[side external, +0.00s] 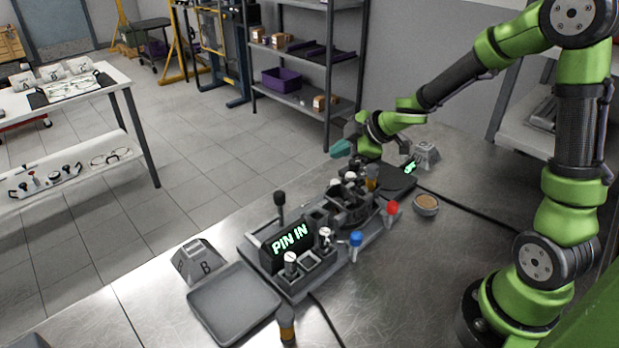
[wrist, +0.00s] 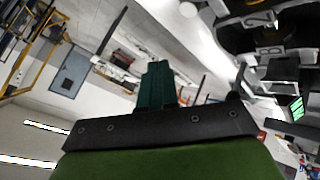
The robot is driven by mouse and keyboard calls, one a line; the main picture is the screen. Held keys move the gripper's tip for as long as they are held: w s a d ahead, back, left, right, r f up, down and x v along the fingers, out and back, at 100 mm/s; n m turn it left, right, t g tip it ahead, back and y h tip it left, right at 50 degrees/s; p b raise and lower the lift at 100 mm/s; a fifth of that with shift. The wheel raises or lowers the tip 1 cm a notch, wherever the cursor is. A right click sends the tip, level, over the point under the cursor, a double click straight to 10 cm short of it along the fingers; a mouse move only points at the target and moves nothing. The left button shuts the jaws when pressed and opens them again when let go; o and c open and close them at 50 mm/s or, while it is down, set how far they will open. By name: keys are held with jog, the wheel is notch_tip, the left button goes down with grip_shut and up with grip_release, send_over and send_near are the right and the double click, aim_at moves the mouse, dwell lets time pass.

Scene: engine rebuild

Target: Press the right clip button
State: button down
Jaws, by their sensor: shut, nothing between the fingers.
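My gripper (side external: 341,148) is at the far end of the grey fixture (side external: 262,262), above the bench and behind the black screen unit. Its teal fingers (wrist: 157,85) are together and empty in the wrist view, pointing away from the fixture toward the room. The fixture carries a display (side external: 290,240) reading "PIN IN", a blue knob (side external: 356,239), a red knob (side external: 392,208) and several small posts. I cannot tell which part is the right clip button.
A grey tray (side external: 235,306) and a block marked A and B (side external: 199,262) sit by the near end of the fixture. A small round bowl (side external: 426,205) and a grey block (side external: 425,154) stand near the far end. The bench's right front is mostly clear, crossed by cables.

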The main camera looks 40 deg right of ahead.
jog(key=shift+f, duration=2.7)
jog(key=shift+f, duration=0.4)
jog(key=shift+f, duration=0.5)
dwell(0.5)
jog(key=shift+r, duration=0.9)
jog(key=shift+r, duration=0.15)
jog(key=shift+r, duration=2.4)
